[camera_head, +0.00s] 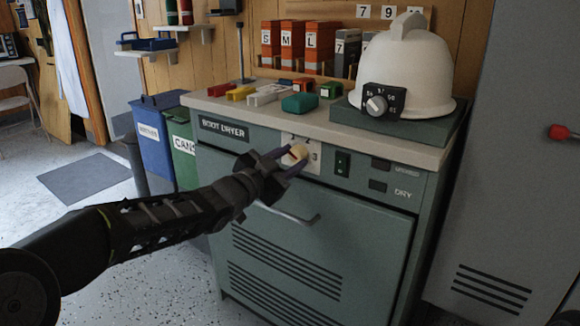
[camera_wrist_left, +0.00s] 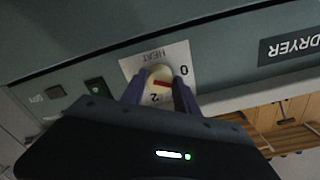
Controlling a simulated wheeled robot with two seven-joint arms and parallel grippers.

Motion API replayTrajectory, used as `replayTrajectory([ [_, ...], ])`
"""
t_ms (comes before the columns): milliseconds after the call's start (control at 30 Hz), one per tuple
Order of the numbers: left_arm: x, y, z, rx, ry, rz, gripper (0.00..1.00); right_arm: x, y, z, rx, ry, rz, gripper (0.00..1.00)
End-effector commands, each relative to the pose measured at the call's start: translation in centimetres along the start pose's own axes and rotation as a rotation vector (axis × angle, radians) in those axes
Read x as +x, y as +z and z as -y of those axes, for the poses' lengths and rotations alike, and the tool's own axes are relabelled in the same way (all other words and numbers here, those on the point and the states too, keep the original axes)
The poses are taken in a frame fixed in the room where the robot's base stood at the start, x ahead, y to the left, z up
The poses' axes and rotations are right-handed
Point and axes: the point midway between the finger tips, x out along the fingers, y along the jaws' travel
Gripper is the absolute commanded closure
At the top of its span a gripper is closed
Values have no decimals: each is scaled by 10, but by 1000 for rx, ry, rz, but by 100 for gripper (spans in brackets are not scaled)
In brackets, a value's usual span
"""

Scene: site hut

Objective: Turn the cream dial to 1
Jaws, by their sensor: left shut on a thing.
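The cream dial (camera_head: 299,151) sits on a pale scale plate on the front of the green boot dryer (camera_head: 325,232). My left gripper (camera_head: 291,155) is shut on the dial, one finger on each side. In the left wrist view, the cream dial (camera_wrist_left: 158,75) shows between the fingers with a red mark on its face. That view is upside down; a 0 reads to the right of the dial and a 2 below it. The fingers hide part of the scale, and I cannot tell which number the mark points to. My right gripper is not in view.
A green switch (camera_head: 342,163) is right of the dial, and a bar handle (camera_head: 288,215) is below. On top stand a white helmet (camera_head: 403,75), a black dial box (camera_head: 384,100) and small coloured blocks. Bins (camera_head: 158,140) stand to the left.

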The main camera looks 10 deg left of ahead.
Motion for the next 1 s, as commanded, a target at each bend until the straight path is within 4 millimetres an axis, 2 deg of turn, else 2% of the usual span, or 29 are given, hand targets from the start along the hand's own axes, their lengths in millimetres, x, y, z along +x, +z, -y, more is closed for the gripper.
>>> replayTrajectory([
  [100, 0, 2, -2, 110, 1, -1, 100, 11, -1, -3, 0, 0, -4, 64],
  [500, 0, 1, 0, 430, 0, 0, 100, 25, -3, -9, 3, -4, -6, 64],
  [733, 0, 1, 0, 521, 1, 1, 100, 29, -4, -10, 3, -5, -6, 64],
  [1000, 0, 0, 1, 545, 1, 1, 100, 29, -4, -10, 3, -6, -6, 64],
])
